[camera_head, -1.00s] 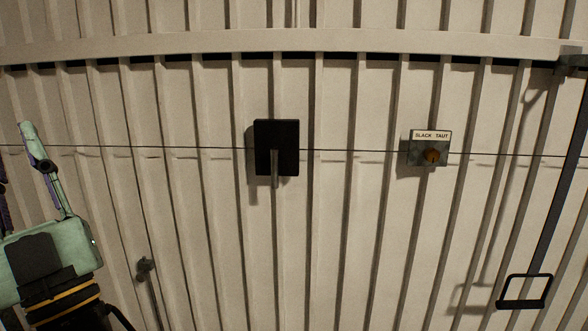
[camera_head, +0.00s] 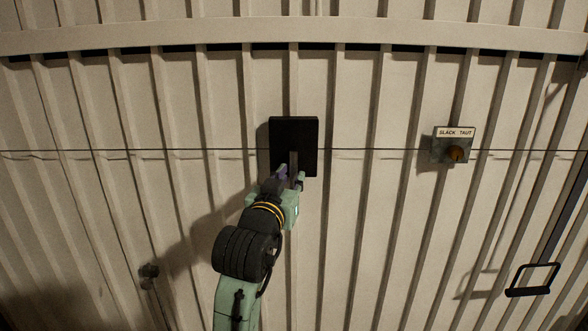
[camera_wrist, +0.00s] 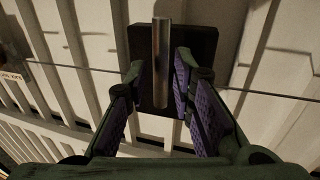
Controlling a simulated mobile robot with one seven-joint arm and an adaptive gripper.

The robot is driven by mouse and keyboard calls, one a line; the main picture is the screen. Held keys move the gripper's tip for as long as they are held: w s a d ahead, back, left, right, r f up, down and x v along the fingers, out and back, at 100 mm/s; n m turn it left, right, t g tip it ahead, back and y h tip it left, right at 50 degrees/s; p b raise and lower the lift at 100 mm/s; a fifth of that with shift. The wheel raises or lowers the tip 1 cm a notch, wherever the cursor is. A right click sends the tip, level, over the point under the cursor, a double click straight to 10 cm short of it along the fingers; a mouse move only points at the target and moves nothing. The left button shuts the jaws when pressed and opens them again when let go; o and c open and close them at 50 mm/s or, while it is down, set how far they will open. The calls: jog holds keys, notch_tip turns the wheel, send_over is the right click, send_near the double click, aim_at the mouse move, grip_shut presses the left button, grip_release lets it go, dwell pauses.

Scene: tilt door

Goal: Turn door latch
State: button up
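The door latch is a black square plate (camera_head: 294,133) on the ribbed door, with a grey metal handle (camera_wrist: 161,60) that hangs down from it. In the head view my gripper (camera_head: 291,176) reaches up to the lower part of the plate and hides part of the handle. In the wrist view my gripper (camera_wrist: 160,95) is open, with a purple-padded finger on each side of the handle. A gap shows between the handle and each finger, so the handle is not gripped.
A pale ribbed door (camera_head: 370,230) fills the view, with a thin dark cable across it. A small box marked "SLACK TAUT" (camera_head: 453,145) is to the right. A black strap handle (camera_head: 532,280) hangs at lower right, and a small knob (camera_head: 149,271) is at lower left.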

aim_at(293, 174)
jog(key=shift+x, duration=1.75)
jog(key=shift+c, duration=0.6)
grip_shut()
